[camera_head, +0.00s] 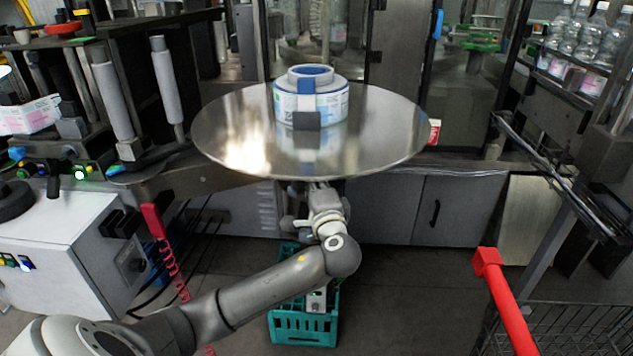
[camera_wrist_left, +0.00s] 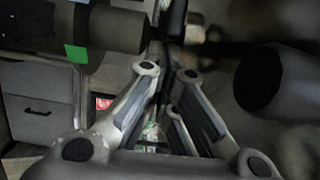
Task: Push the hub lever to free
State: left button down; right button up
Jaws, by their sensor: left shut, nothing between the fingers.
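The round metal reel plate (camera_head: 230,140) carries a label roll (camera_head: 338,105) with a blue and dark clip at its front. My left gripper (camera_head: 318,188) is under the plate's front edge, its fingertips largely hidden by the plate. In the left wrist view the gripper (camera_wrist_left: 172,75) is shut and empty. Just beyond the fingertips is a dark upright bar (camera_wrist_left: 175,20), which may be the hub lever; I cannot tell whether they touch. A dark cylinder with a green mark (camera_wrist_left: 110,28) lies to its left. My right gripper is not in view.
A teal crate (camera_head: 305,325) stands on the floor below my left arm. Grey cabinets (camera_head: 440,210) are behind. A white control box (camera_head: 60,240) is at left, and a cart with a red handle (camera_head: 508,310) at right.

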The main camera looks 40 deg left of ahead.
pick_arm(q)
jog(key=v, duration=1.2)
